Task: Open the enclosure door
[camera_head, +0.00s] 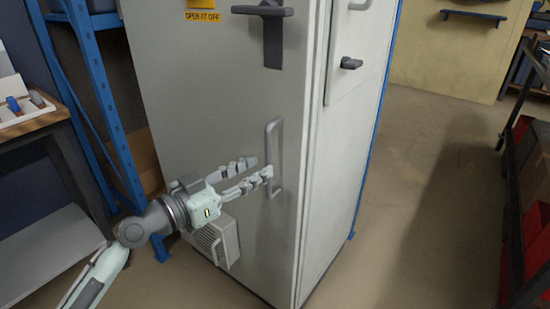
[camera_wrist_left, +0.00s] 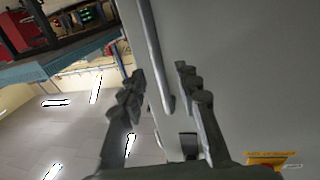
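The enclosure (camera_head: 190,90) is a tall light-grey cabinet, and its front door looks closed. A vertical grey pull handle (camera_head: 274,140) sits near the door's right edge. A dark rotary handle (camera_head: 272,40) is above it, next to a yellow "OPEN AT OFF" label (camera_head: 202,15). My left gripper (camera_head: 262,168) is at the lower part of the pull handle with its fingers apart. In the left wrist view, the pull handle (camera_wrist_left: 155,55) shows between the two open fingers (camera_wrist_left: 160,75). Contact cannot be told. My right gripper is not in view.
A vent box (camera_head: 228,240) sits low on the door, below my left gripper. A blue rack (camera_head: 95,90) and a workbench (camera_head: 35,120) stand to the left. A dark shelf with red bins (camera_head: 535,170) is at the far right. The floor (camera_head: 420,200) right of the enclosure is clear.

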